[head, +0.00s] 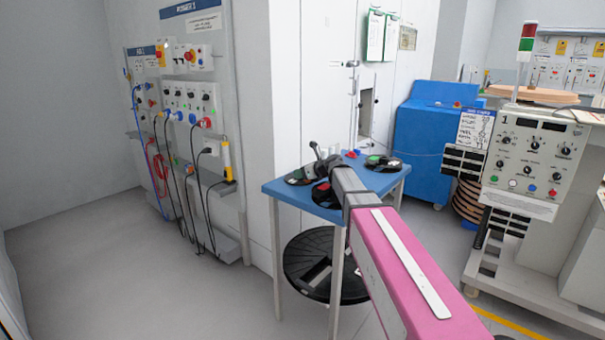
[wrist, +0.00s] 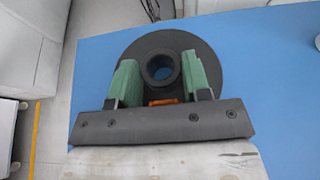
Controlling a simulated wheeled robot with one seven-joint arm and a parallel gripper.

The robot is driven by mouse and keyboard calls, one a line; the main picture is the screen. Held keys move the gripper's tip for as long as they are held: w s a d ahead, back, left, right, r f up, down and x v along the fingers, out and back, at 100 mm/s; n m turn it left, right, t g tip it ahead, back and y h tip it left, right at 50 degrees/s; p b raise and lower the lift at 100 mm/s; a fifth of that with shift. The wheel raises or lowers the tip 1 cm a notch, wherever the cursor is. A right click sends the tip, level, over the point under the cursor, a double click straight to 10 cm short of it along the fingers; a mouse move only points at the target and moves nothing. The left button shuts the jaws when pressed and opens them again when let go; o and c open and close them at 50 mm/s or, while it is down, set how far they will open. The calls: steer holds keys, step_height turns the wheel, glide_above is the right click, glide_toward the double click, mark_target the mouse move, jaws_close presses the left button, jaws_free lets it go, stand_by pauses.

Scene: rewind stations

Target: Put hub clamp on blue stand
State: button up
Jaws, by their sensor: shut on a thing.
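The hub clamp (wrist: 165,40) is a dark round disc with a raised central tube, seen in the wrist view. My gripper (wrist: 160,72) is shut on the tube, with one green finger on each side of it. The blue stand (wrist: 270,85) has a flat blue top that lies under the disc. I cannot tell whether the disc touches it. In the head view the blue stand (head: 285,190) is a small blue table with grey legs. My arm reaches over it there and hides part of its top and most of the gripper.
A dark part with green (head: 300,176) shows at the left. A large black reel (head: 305,265) is under the table. A control cabinet (head: 525,160) stands right. Floor at left is clear.

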steer(key=o, duration=1.1)
steer(key=shift+f, duration=0.1)
steer(key=shift+r, duration=0.2)
steer(key=v, duration=1.2)
